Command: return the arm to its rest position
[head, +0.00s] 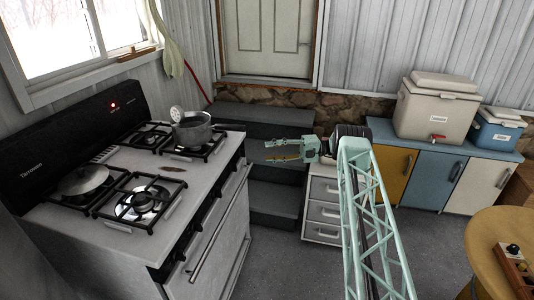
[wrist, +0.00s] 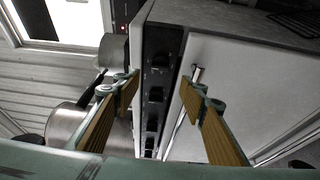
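My gripper (head: 269,151) hangs in the air to the right of the stove (head: 110,225), in front of the dark steps, and points left toward the stove. In the wrist view my gripper (wrist: 160,92) has its two tan-padded fingers apart with nothing between them. Beyond the fingers the wrist view shows the stove's front edge with dark knobs (wrist: 155,95). My pale green lattice arm reaches up from the lower right in the head view. No separate marker of a rest position shows.
A metal pot (head: 192,133) stands on the stove's far right burner; a lidded pan (head: 82,181) sits at the left. White drawers (head: 322,212) stand near my gripper. Coolers (head: 437,108) stand on the cabinets (head: 433,175). A round table (head: 485,240) is at right. Grey floor between is clear.

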